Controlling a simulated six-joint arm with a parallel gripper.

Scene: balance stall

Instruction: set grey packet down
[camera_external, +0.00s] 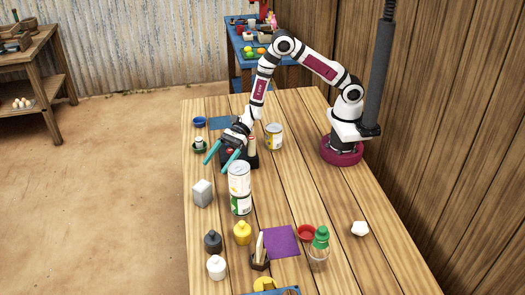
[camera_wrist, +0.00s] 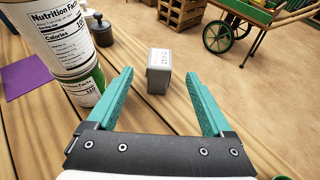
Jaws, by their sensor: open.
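The grey packet (camera_external: 202,193) stands upright on the wooden table (camera_external: 330,215), near its left edge. In the wrist view the grey packet (camera_wrist: 159,70) stands beyond my fingertips, roughly centred between them, with a printed label on its face. My gripper (camera_external: 221,155) is open and empty, with teal fingers spread wide. In the wrist view my gripper (camera_wrist: 157,92) shows a clear gap between the fingers. The packet is apart from both fingers.
A stack of two cans (camera_external: 240,188) stands right of the packet, and close left of my fingers in the wrist view (camera_wrist: 68,45).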

